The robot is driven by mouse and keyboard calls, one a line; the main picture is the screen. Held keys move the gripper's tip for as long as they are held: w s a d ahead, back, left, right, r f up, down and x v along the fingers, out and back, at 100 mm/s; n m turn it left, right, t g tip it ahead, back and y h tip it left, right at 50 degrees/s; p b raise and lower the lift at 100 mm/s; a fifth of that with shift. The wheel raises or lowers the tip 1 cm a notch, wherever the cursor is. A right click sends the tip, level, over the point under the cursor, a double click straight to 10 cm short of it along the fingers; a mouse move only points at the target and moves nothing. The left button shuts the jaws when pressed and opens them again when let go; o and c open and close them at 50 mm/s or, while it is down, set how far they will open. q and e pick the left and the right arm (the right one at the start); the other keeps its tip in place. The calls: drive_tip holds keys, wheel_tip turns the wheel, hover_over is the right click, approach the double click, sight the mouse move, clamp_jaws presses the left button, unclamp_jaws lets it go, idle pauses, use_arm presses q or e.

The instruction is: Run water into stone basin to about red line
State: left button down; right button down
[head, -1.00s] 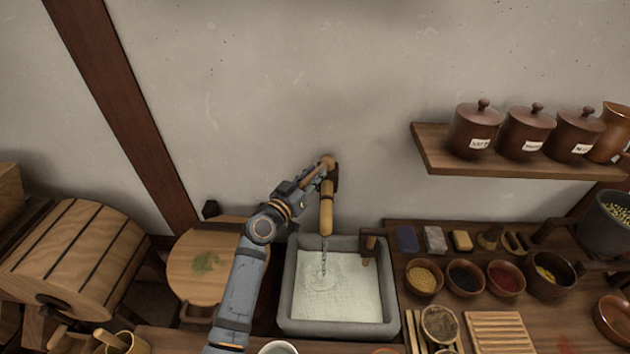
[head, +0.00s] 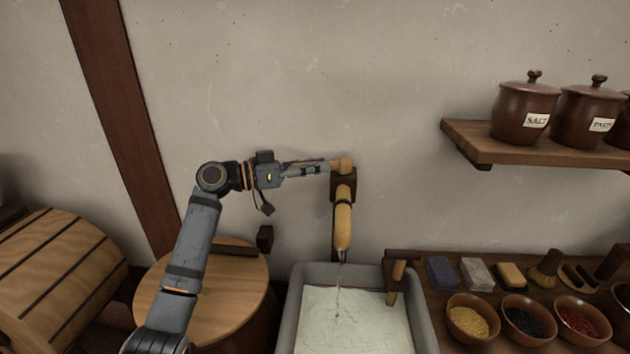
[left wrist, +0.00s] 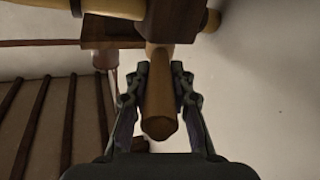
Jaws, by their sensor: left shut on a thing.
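The wooden tap has a tan spout (head: 343,227) pointing down over the grey stone basin (head: 293,315). A thin stream of water (head: 338,285) runs from it into the basin. My left gripper (head: 330,166) is shut on the tap handle (head: 345,164), a wooden peg at the top of the tap. In the left wrist view, the fingers (left wrist: 160,78) lie on both sides of the handle (left wrist: 160,110). The basin's front is cut off by the picture edge. My right gripper is not in view.
A round wooden lid (head: 205,295) and a slatted barrel (head: 55,275) stand left of the basin. Bowls (head: 470,318), blocks (head: 477,273) and a brush (head: 546,270) are on the right. A shelf (head: 480,145) with lidded jars is above. The wall around the tap is clear.

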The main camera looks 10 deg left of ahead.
use_arm(q)
drive_tip(key=shift+w, duration=0.1)
idle(0.4)
drive_tip(key=c, duration=1.2)
unclamp_jaws()
drive_tip(key=shift+o, duration=0.2)
drive_tip(key=v, duration=1.2)
drive_tip(key=shift+w, duration=0.2)
drive_tip(key=shift+a, duration=0.15)
